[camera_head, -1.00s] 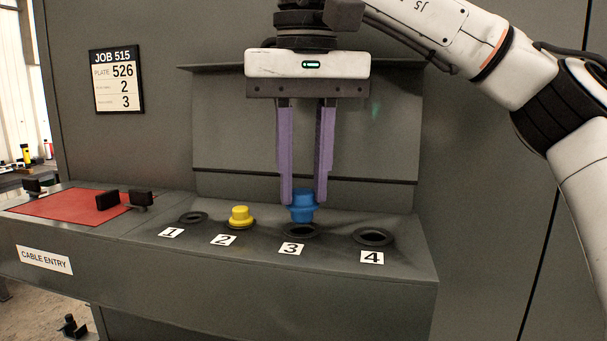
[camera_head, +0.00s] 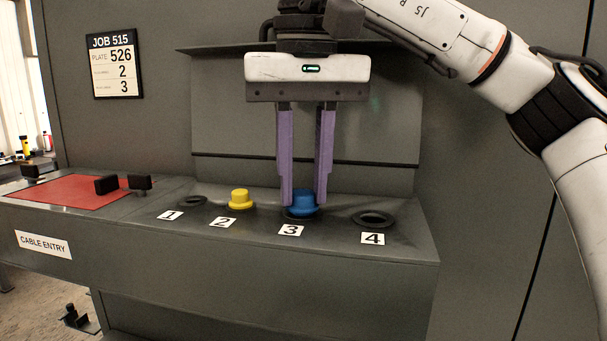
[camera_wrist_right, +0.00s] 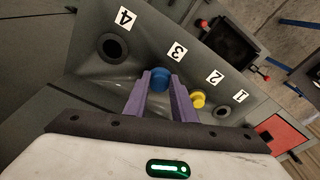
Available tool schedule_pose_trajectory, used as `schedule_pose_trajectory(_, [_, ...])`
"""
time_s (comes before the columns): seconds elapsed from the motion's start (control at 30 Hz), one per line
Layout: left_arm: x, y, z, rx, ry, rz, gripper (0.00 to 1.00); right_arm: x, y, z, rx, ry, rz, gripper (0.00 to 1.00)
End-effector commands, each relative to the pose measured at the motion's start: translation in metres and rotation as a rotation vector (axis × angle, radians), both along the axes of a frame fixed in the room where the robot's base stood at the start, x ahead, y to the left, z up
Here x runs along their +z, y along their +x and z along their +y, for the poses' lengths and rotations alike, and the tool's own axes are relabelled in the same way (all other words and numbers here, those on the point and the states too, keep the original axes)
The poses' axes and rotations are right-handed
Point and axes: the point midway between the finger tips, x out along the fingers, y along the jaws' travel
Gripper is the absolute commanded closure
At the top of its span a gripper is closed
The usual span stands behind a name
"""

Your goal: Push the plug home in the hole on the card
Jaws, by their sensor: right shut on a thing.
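My right gripper (camera_head: 304,200) points down with its purple fingers shut on a blue plug (camera_head: 303,203). The plug stands upright in hole 3, with its lower part hidden inside the dark rim. In the right wrist view the blue plug (camera_wrist_right: 160,77) shows between the fingertips, over the hole by label 3. The card (camera_head: 117,66) on the panel reads JOB 515, PLATE 526, then 2 and 3 beside print too small to read. A yellow plug (camera_head: 240,199) sits at hole 2. My left gripper is not in view.
Hole 1 (camera_head: 192,202) and hole 4 (camera_head: 373,219) are empty. A red mat (camera_head: 68,192) with black blocks (camera_head: 139,183) lies at the left of the ledge. An upright panel with a top lip stands behind the holes.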

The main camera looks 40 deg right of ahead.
Motion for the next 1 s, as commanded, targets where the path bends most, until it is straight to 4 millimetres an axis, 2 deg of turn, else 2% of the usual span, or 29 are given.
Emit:
schedule_pose_trajectory(0.17, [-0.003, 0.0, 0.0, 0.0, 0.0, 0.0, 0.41, -0.005, 0.0, 0.0, 0.0, 0.0, 0.001, 1.0])
schedule_pose_trajectory(0.2, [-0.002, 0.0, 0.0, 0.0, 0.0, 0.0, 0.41, -0.005, 0.0, 0.0, 0.0, 0.0, 0.0, 0.73])
schedule_pose_trajectory(0.3, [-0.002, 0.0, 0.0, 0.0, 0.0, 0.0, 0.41, -0.004, 0.0, 0.0, 0.0, 0.0, 0.0, 0.56])
schedule_pose_trajectory(0.33, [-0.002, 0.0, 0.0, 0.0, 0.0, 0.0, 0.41, -0.004, 0.0, 0.0, 0.0, 0.0, 0.0, 0.55])
schedule_pose_trajectory(0.67, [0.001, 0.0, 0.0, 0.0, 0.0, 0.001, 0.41, 0.001, 0.0, 0.0, 0.0, 0.0, -0.001, 0.55])
schedule_pose_trajectory(0.77, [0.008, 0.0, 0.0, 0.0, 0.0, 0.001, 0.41, 0.014, -0.002, 0.001, 0.001, -0.001, -0.003, 0.55])
schedule_pose_trajectory(0.97, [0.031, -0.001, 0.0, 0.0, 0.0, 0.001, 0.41, 0.058, -0.006, 0.003, -0.001, -0.001, -0.005, 0.55])
schedule_pose_trajectory(1.0, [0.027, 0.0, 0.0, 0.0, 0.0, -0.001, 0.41, 0.06, -0.006, 0.004, -0.002, -0.003, -0.004, 0.55])
